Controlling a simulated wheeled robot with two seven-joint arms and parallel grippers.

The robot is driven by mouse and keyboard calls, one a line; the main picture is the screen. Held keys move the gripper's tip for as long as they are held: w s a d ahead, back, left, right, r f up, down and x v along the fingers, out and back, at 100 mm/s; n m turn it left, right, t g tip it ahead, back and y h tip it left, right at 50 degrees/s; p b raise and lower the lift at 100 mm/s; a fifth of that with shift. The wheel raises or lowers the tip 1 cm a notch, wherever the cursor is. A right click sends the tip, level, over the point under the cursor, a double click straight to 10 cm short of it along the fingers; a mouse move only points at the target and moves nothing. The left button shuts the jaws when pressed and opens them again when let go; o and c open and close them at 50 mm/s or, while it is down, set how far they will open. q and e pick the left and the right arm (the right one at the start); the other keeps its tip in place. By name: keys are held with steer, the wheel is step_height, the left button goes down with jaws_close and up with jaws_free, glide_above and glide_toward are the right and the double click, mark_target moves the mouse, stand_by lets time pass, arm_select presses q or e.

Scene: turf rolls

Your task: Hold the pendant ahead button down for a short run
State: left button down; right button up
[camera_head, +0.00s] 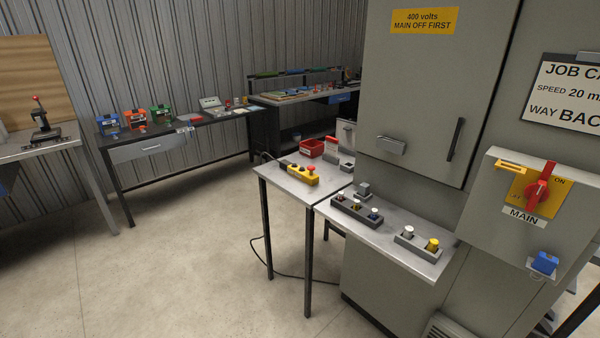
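A yellow pendant (299,174) lies on a small steel-topped table (279,180) left of the grey cabinet. A red mushroom button (311,169) stands at its right end, and smaller dark buttons sit along the body. I cannot tell which is the ahead button; labels are too small to read. A dark cable runs from the table's left side to the floor. Neither of my grippers is in view, and nothing touches the pendant.
The grey cabinet (420,100) carries a red main switch (538,190), a blue padlock (544,262) and a job card (567,95) reading "WAY BACK". A shelf (385,242) holds blocks with knobs. A red bin (311,148) stands behind the pendant. Floor at left is clear.

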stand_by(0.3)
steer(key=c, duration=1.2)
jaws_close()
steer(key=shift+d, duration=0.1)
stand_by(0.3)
